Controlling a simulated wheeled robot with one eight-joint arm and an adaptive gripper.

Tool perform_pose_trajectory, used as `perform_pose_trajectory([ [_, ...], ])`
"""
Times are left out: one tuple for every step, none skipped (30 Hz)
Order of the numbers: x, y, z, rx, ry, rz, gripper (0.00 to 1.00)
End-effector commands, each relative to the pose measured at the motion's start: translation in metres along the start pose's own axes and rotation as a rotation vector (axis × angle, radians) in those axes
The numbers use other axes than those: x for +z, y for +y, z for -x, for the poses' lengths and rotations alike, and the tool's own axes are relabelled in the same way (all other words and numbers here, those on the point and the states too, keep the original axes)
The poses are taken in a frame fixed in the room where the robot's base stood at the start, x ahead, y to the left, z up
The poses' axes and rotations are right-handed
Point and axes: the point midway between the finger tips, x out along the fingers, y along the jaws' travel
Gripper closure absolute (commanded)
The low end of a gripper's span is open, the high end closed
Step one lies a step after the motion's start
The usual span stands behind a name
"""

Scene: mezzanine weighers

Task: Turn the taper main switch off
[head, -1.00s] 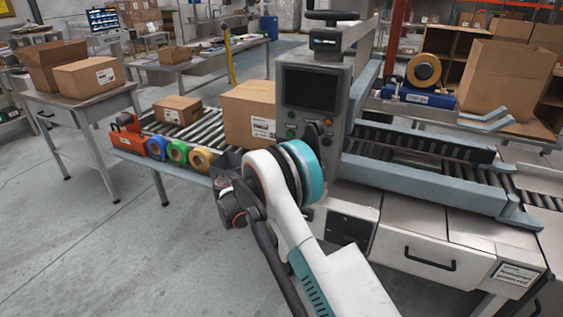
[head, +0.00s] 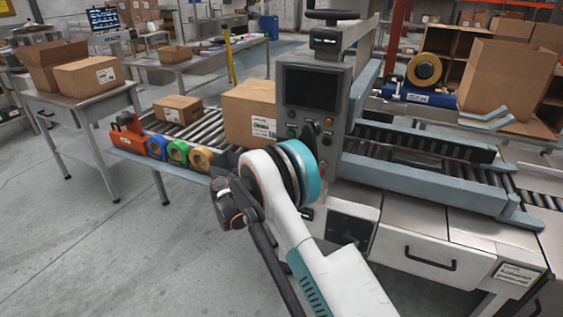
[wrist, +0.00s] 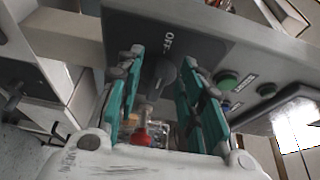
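The taper (head: 318,92) stands in the middle of the head view, with a grey control box that carries a dark screen and buttons. In the wrist view a dark plate (wrist: 205,47) marked OFF bears a grey rotary switch knob (wrist: 162,76). My gripper (wrist: 163,62) is open, its teal fingers on either side of the knob. I cannot tell whether the fingers touch it or exactly where its pointer is set.
Green buttons (wrist: 229,82) sit close to the right finger. A carton (head: 249,112) stands on the roller conveyor left of the taper. Tape rolls (head: 178,151) lie along its front edge. A blue-grey rail (head: 425,188) runs to the right. Open floor lies at front left.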

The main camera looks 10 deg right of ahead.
Motion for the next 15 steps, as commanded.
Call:
perform_pose_trajectory([
  [0.001,0.0,0.009,0.0,-0.002,0.0,0.65],
  [0.001,0.0,0.014,0.0,-0.002,0.0,0.65],
  [0.001,0.0,0.022,0.0,-0.004,0.0,0.65],
  [0.001,0.0,0.028,0.0,-0.004,0.0,0.65],
  [0.001,0.0,0.034,0.0,-0.003,0.0,0.65],
  [0.001,0.0,0.043,0.0,-0.004,0.0,0.65],
  [0.001,0.0,0.05,0.0,-0.004,0.0,0.65],
  [0.001,0.0,0.056,0.0,-0.004,0.0,0.65],
  [0.001,0.0,0.063,0.0,-0.003,0.0,0.65],
  [0.001,0.0,0.069,0.0,-0.004,0.0,0.65],
  [0.001,0.0,0.075,0.0,-0.004,0.0,0.65],
  [0.001,0.0,0.081,0.0,-0.002,0.0,0.65],
  [0.001,0.0,0.086,0.0,-0.003,0.0,0.65],
  [0.001,0.0,0.09,0.0,-0.003,0.0,0.65],
  [0.001,0.0,0.095,0.0,-0.003,0.0,0.65],
])
